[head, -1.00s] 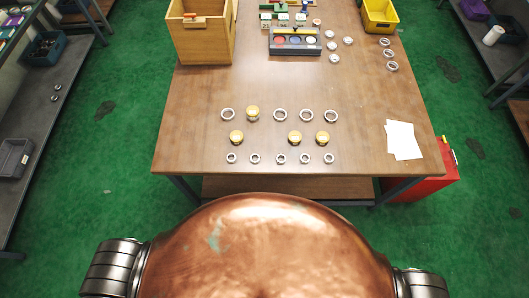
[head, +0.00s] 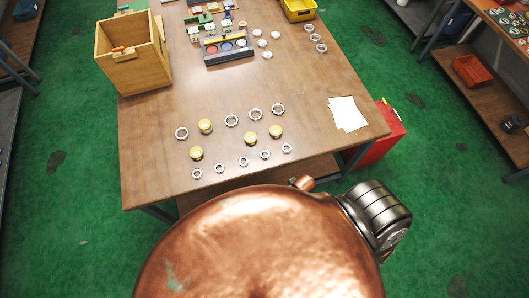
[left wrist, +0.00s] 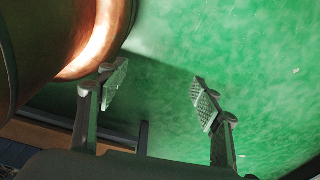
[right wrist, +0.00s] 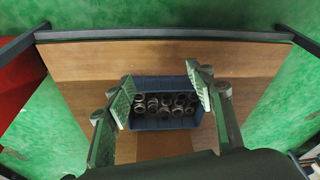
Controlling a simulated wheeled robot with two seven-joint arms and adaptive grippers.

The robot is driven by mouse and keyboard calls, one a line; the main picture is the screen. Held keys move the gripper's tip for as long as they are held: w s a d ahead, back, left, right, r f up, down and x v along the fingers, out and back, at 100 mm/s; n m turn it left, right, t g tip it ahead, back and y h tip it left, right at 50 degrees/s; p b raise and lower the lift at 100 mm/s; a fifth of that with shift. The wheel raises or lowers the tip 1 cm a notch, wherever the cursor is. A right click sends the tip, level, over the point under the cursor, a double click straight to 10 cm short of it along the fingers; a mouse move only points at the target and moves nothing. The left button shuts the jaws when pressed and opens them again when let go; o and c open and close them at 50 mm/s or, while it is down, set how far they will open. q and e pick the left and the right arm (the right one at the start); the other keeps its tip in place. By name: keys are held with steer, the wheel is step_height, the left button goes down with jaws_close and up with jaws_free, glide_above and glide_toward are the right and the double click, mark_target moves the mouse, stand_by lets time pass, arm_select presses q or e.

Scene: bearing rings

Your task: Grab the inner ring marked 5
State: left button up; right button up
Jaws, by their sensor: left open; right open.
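On the table, a front row of several small inner rings, among them one in the middle (head: 243,161), lies near the edge in the head view. Their markings are too small to read, so I cannot tell which is marked 5. Larger rings (head: 231,120) and yellow-topped pieces (head: 250,138) lie behind them. My left gripper (left wrist: 158,95) is open and empty over green floor. My right gripper (right wrist: 158,92) is open and empty. Beyond its fingers a blue bin (right wrist: 168,122) holds several dark rings. Neither gripper shows in the head view.
The brown table (head: 300,150) has a wooden box (head: 130,62) at the back left, a block with coloured discs (head: 228,49) and a yellow bin (head: 299,10) at the back. White papers (head: 347,114) lie at the right. A red cabinet (head: 384,138) stands beside the table.

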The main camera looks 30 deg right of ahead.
steer(key=w+a+r+t+p, duration=0.1)
steer(key=w+a+r+p, duration=0.15)
steer(key=r, duration=0.95)
steer(key=w+a+r+p, duration=0.1)
steer(key=w+a+r, duration=0.15)
steer(key=r, duration=0.95)
steer(key=w+a, duration=0.2)
steer(key=w+a+r+g+y, duration=0.1)
steer(key=w+a, duration=0.1)
steer(key=w, duration=0.1)
steer(key=w+a+r+n+y, duration=0.1)
steer(key=w+a, duration=0.2)
steer(key=shift+a+r, duration=0.1)
steer(key=shift+r, duration=0.15)
step_height(320, 180, up, 2)
steer(key=m+g+h, duration=0.2)
steer(key=g, duration=0.1)
glide_above(265, 155)
steer(key=a, duration=0.1)
steer(key=shift+s+d+f+p, duration=0.15)
steer(key=shift+d+f+p, duration=0.05)
steer(key=shift+f+p, duration=0.2)
steer(key=f, duration=0.7)
steer(key=shift+d, duration=0.25)
steer(key=shift+r, duration=0.1)
steer(key=shift+c, duration=0.3)
